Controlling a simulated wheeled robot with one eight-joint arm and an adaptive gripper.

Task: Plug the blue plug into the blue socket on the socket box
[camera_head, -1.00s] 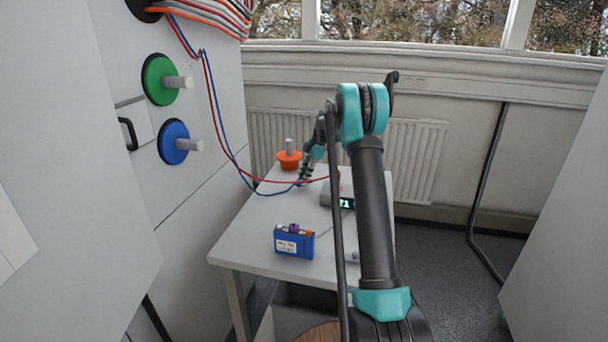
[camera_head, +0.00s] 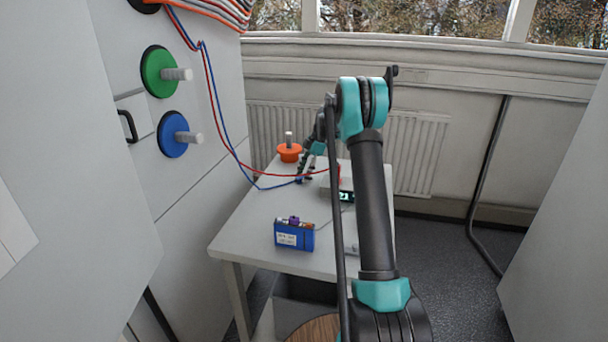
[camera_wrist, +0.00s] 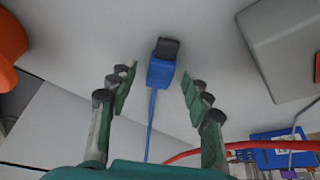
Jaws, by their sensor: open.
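The blue plug (camera_wrist: 160,73) lies on the light table, its black end pointing away from me, with a blue cable trailing back towards my gripper. My gripper (camera_wrist: 156,78) is open, with one finger on each side of the plug and gaps between. In the head view my gripper (camera_head: 303,176) is low over the far left of the table, and the plug there is too small to make out clearly. The grey socket box (camera_head: 332,187) has a small display and stands right of my gripper; it also shows in the wrist view (camera_wrist: 283,48). I cannot make out its blue socket.
An orange knob-like piece (camera_head: 289,153) stands left of my gripper. A red cable (camera_head: 262,173) crosses to the box. A blue battery pack (camera_head: 294,235) stands near the table's front. Green (camera_head: 158,72) and blue (camera_head: 172,135) round knobs stick out from the left cabinet.

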